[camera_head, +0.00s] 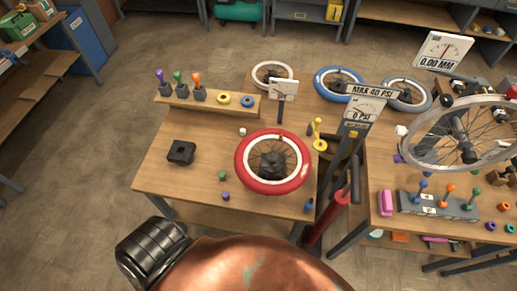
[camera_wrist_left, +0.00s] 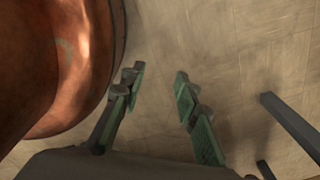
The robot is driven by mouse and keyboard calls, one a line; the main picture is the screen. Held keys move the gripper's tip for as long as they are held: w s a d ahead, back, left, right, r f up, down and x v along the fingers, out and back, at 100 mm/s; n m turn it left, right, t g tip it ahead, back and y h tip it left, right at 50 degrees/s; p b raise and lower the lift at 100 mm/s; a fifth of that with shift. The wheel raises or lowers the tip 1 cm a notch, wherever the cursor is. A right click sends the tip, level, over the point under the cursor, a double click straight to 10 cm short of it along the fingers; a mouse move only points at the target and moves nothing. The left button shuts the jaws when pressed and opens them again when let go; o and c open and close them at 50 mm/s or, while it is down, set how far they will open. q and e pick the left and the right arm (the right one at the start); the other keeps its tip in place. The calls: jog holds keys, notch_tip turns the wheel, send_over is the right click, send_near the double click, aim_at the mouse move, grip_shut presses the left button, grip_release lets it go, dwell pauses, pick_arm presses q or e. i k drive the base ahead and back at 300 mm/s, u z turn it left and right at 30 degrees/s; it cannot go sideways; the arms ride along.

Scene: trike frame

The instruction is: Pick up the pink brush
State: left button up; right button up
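A pink block-like thing (camera_head: 386,203) lies upright-looking at the left edge of the right workbench in the head view. Another thin pink thing (camera_head: 435,239) shows partly under that bench, on its lower shelf. I cannot tell for sure which of them is the brush. My left gripper (camera_wrist_left: 158,73) is open and empty in the left wrist view, with its green-padded fingers apart above bare floor. Neither gripper shows in the head view, and no pink thing shows in the left wrist view.
The left workbench (camera_head: 150,178) holds a red wheel (camera_head: 272,161), a black block (camera_head: 181,152) and a rack of coloured tools (camera_head: 208,104). A red pump (camera_head: 328,218) stands between the benches. A grey tool holder (camera_head: 437,206) sits right of the pink block. Floor left of the benches is free.

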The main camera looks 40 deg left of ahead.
aim_at(386, 204)
jog(key=u, duration=0.45)
jog(key=i, duration=0.45)
jog(key=u, duration=0.45)
